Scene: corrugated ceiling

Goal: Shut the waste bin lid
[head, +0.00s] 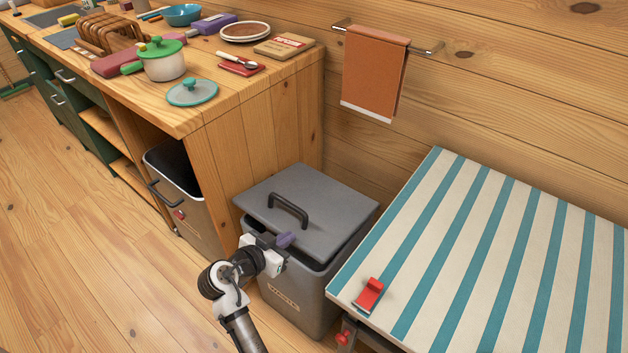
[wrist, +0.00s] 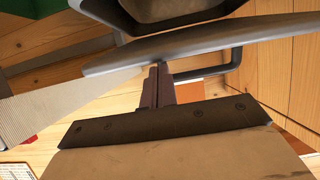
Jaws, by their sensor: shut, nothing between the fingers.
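The grey waste bin (head: 318,305) stands on the floor between the wooden counter and the striped table. Its lid (head: 325,205), with a dark handle (head: 289,207), is tilted a little open; a dark gap shows under its front and right edges. My gripper (head: 287,239) is shut and empty, its purple fingers at the lid's front edge. In the wrist view the fingertips (wrist: 159,68) are right at the edge of the lid (wrist: 200,45), seemingly touching it. The handle (wrist: 236,75) is partly hidden behind the fingers there, and the bin's rim (wrist: 120,15) shows beyond the lid.
The wooden counter (head: 220,135) stands left of the bin, with a pot (head: 163,62) and a loose pot lid (head: 192,92) on top. Another dark bin (head: 190,205) sits under it. The striped table (head: 480,250), bearing a red clamp (head: 369,295), is close on the right.

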